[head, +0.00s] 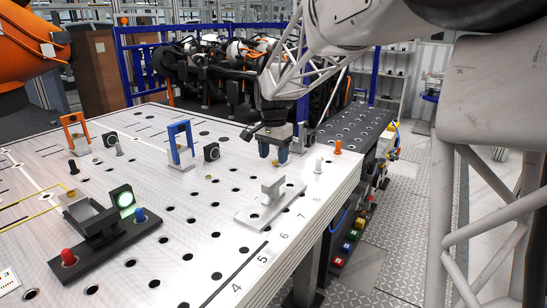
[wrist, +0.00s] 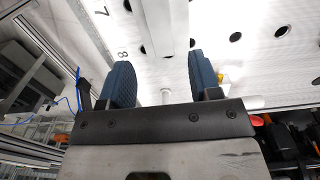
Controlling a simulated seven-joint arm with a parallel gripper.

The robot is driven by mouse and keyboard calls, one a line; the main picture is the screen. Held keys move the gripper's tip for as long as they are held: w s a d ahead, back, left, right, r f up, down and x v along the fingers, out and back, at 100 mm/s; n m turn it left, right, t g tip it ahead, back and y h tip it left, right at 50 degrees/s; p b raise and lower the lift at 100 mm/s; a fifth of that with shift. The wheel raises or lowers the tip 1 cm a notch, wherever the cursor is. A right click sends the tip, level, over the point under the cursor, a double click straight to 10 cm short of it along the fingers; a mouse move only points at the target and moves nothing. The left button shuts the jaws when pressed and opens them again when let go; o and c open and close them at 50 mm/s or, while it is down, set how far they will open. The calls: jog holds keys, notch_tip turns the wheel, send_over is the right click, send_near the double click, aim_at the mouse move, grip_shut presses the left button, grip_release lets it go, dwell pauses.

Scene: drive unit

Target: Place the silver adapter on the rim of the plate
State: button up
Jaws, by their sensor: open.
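A silver piece (head: 272,187) with a T-shaped top stands upright on a flat silver base plate (head: 252,217), near the right edge of the table; I take it for the adapter. My gripper (head: 273,154) is open above the table, behind and higher than this piece, and apart from it. In the wrist view, my two blue-padded fingers (wrist: 166,82) are spread with nothing held between them. A pale silver bar (wrist: 165,25) shows beyond the fingertips, probably part of the same piece. Which surface is the plate with the rim is not certain.
The perforated white table (head: 200,215) carries a black fixture (head: 105,250) with red and blue knobs at front left. A blue frame (head: 180,142) and an orange frame (head: 75,132) stand behind. A white peg (head: 319,165) and an orange peg (head: 338,147) stand right of my gripper.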

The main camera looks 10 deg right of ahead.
jog(key=shift+s, duration=0.1)
dwell(0.6)
jog(key=shift+s+r, duration=0.2)
jog(key=shift+s, duration=0.1)
jog(key=s+d+f+n+t, duration=0.1)
jog(key=s+n, duration=0.3)
jog(key=s, duration=1.6)
jog(key=s+d+f+n+t, duration=0.1)
jog(key=s+d+f+n, duration=0.1)
jog(key=s, duration=1.7)
jog(key=f+n, duration=0.1)
jog(key=n, duration=0.1)
jog(key=shift+s+d+n+t, duration=0.15)
jog(key=shift+s+n+t, duration=0.15)
jog(key=shift+s+n, duration=0.1)
